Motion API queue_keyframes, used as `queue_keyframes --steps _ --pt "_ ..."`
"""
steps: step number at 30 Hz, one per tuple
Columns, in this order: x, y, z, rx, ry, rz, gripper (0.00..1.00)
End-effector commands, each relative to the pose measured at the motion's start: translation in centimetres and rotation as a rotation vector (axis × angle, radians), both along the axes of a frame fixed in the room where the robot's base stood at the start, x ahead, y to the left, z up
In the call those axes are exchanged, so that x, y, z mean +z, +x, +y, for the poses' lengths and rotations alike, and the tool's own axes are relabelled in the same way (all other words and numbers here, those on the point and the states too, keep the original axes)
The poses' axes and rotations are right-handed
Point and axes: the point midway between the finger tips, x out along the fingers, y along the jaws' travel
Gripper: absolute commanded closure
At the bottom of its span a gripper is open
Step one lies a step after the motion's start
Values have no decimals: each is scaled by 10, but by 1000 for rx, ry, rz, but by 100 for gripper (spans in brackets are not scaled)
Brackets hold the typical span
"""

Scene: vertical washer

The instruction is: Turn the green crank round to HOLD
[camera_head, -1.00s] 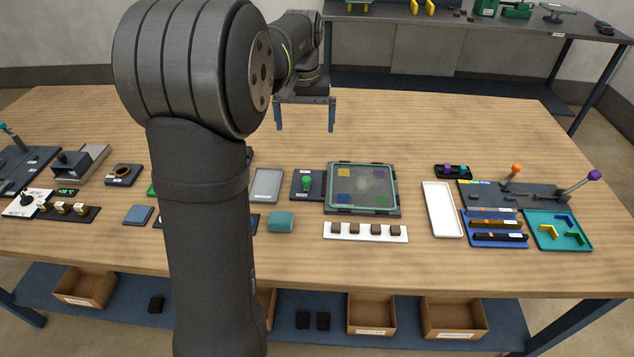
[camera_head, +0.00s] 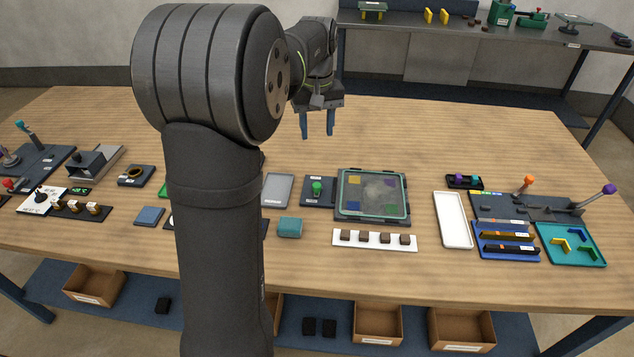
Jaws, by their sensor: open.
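A small dark plate (camera_head: 313,200) on the wooden table carries an upright green knob-like part (camera_head: 317,187). I cannot make out a crank arm or a HOLD mark on it at this size. My gripper (camera_head: 317,134) is open and empty, with its two blue fingers pointing down. It hangs above the table, apart from the green part and above it in the picture. My arm hides part of the table to the left of the plate.
A framed panel with coloured squares (camera_head: 343,208) stands just right of the plate, and a grey tray (camera_head: 278,188) just left. A white strip with brown blocks (camera_head: 374,245) lies in front. Green devices (camera_head: 502,13) stand on the back bench. The table's far middle is clear.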

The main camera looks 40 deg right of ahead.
Motion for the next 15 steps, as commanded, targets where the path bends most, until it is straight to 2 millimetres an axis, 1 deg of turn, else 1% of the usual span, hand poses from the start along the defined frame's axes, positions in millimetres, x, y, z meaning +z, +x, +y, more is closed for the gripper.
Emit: queue_keyframes --steps 3,15 --pt "1 -1 1 244 0 0 55" --pt "5 -4 3 1063 0 0 55"
